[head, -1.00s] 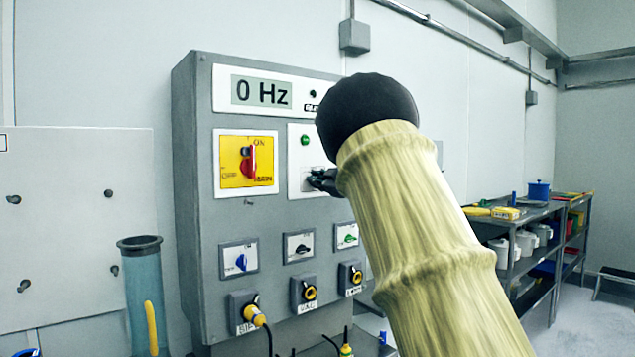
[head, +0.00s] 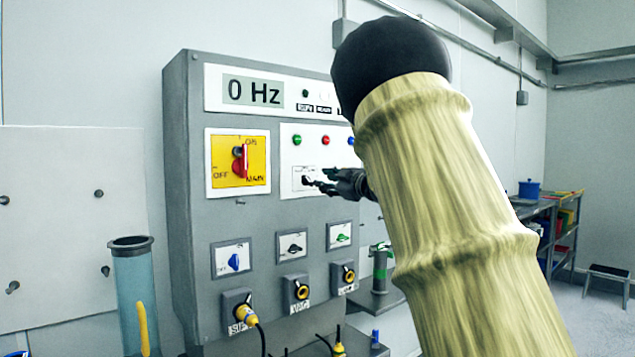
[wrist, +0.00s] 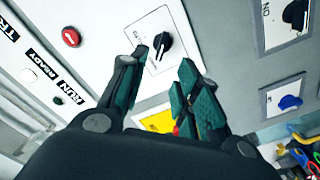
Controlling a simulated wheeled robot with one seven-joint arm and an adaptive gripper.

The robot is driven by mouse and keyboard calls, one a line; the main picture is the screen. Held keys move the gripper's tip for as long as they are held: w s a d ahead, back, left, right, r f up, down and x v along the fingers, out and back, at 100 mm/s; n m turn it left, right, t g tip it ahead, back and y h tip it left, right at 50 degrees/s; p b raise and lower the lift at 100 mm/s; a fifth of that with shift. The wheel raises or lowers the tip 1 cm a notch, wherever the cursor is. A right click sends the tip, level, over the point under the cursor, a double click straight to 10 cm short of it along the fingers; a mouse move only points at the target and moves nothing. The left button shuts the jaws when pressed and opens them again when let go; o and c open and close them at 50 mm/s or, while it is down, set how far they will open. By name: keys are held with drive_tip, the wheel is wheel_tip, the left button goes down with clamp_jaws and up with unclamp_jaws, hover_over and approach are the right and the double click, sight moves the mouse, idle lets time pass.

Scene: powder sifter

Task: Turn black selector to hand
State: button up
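A black selector (head: 307,180) sits on a white plate in the upper middle of the grey control cabinet, right of the yellow main switch. In the wrist view the black selector (wrist: 161,46) shows its knob and pointer, with partly readable lettering on the plate. My gripper (head: 318,182) is just right of it in the head view. In the wrist view my gripper (wrist: 164,60) is open, one finger on each side of and below the knob, with a gap to the right finger. No clear contact shows.
The yellow plate with the red main switch (head: 240,162) is to the left. Below are a blue selector (head: 233,261), another black selector (head: 292,246) and a green selector (head: 340,237). The display (head: 253,92) reads 0 Hz. Lamps (head: 325,140) sit above the selector.

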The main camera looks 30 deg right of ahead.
drive_tip(key=s, duration=0.3)
drive_tip(key=shift+s+d, duration=0.1)
drive_tip(key=shift+s, duration=0.1)
drive_tip(key=shift+f, duration=0.1)
idle(0.3)
